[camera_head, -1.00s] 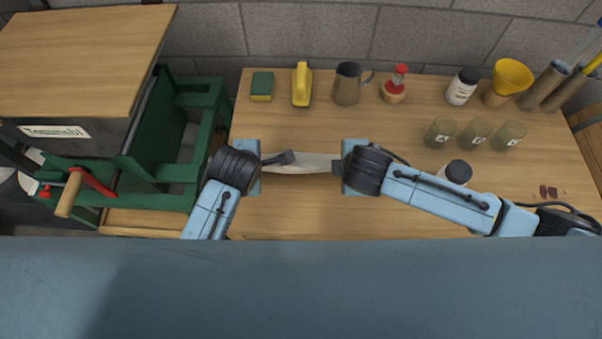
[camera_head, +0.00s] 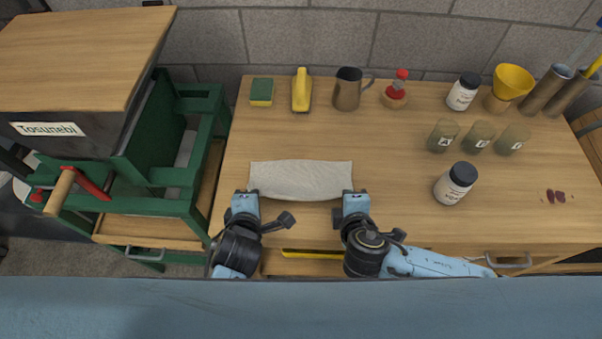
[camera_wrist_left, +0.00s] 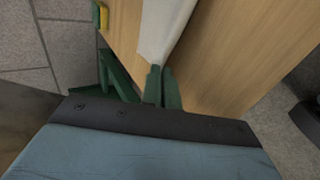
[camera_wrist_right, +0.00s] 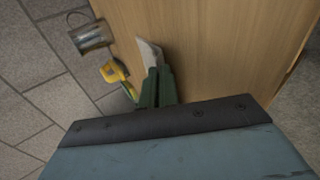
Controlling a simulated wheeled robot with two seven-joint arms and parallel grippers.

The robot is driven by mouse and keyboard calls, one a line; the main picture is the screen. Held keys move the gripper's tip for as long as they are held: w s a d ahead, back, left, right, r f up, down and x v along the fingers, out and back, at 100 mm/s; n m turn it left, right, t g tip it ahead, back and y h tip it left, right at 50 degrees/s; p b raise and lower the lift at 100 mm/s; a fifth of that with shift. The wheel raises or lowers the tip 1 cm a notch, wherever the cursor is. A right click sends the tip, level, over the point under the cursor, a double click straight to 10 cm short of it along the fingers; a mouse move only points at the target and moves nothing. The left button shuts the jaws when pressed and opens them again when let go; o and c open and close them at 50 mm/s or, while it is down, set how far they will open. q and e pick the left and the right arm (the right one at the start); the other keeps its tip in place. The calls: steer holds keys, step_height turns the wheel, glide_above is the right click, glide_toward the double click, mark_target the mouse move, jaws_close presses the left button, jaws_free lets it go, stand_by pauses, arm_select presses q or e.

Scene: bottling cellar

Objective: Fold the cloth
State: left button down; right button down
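The cloth (camera_head: 300,178) is a pale grey-white strip on the near middle of the wooden table, its front edge bowed towards me in the middle. My left gripper (camera_head: 246,196) is at its front left corner, with its fingers together on the cloth. In the left wrist view the cloth (camera_wrist_left: 163,30) runs up to the fingers (camera_wrist_left: 162,72). My right gripper (camera_head: 354,195) is at the front right corner, also closed. In the right wrist view the cloth (camera_wrist_right: 149,50) reaches the fingertips (camera_wrist_right: 158,72). The fingers hide the pinched corners.
A white jar with a black lid (camera_head: 455,184) stands right of the cloth. A green frame (camera_head: 180,165) borders the left. Table behind the cloth is clear.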

arm_select(q)
steer(key=c, duration=1.3)
jaws_free()
arm_select(e)
steer(key=c, duration=1.3)
jaws_free()
